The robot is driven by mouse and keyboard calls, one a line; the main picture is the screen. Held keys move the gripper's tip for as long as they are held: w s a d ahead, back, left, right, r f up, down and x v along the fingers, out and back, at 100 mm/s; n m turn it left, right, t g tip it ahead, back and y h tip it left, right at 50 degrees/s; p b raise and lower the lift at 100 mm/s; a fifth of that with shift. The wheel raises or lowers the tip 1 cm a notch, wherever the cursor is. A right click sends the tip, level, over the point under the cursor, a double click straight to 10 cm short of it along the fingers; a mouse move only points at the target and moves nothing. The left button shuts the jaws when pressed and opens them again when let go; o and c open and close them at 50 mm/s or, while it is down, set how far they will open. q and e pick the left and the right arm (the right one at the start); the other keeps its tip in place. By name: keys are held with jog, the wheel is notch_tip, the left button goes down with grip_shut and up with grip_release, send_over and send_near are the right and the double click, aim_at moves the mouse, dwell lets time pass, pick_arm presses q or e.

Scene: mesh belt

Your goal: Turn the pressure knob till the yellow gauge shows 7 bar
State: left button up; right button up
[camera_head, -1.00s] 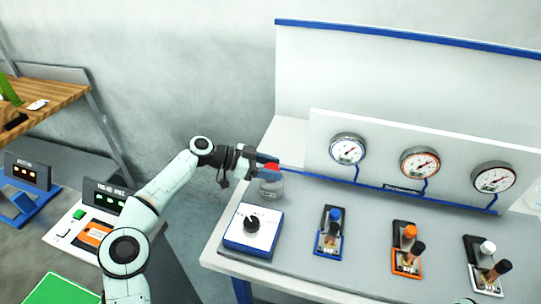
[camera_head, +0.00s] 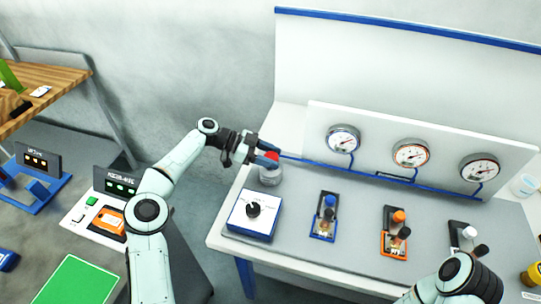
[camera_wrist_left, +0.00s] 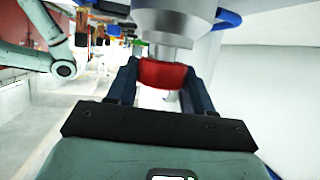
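A red knob (camera_head: 273,158) tops a grey cylinder (camera_head: 270,176) at the bench's back left corner. My left gripper (camera_head: 270,154) reaches it from the left. In the left wrist view the red knob (camera_wrist_left: 162,74) sits between the two dark fingers (camera_wrist_left: 160,82), which appear to touch its sides. Three round gauges stand on a white panel: a grey-blue-rimmed one (camera_head: 343,139), an orange-rimmed one (camera_head: 411,154) and a dark-rimmed one (camera_head: 480,169). None looks clearly yellow. Their readings are too small to tell. My right gripper is out of view.
A blue-edged box with a black dial (camera_head: 253,209) stands in front of the cylinder. Blue (camera_head: 325,217), orange (camera_head: 395,232) and white-topped (camera_head: 467,236) fixtures stand along the bench. A yellow object (camera_head: 532,275) is at the right edge. A blue line runs along the panel's foot.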

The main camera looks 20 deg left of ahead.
pick_arm(q)
jog(key=o, duration=0.3)
jog(key=shift+o, duration=0.2)
jog(key=p+v, duration=0.2)
jog(key=v, duration=1.1)
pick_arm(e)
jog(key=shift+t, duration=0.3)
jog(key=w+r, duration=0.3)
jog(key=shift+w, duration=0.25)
pick_arm(q)
jog(key=shift+s+a, duration=0.1)
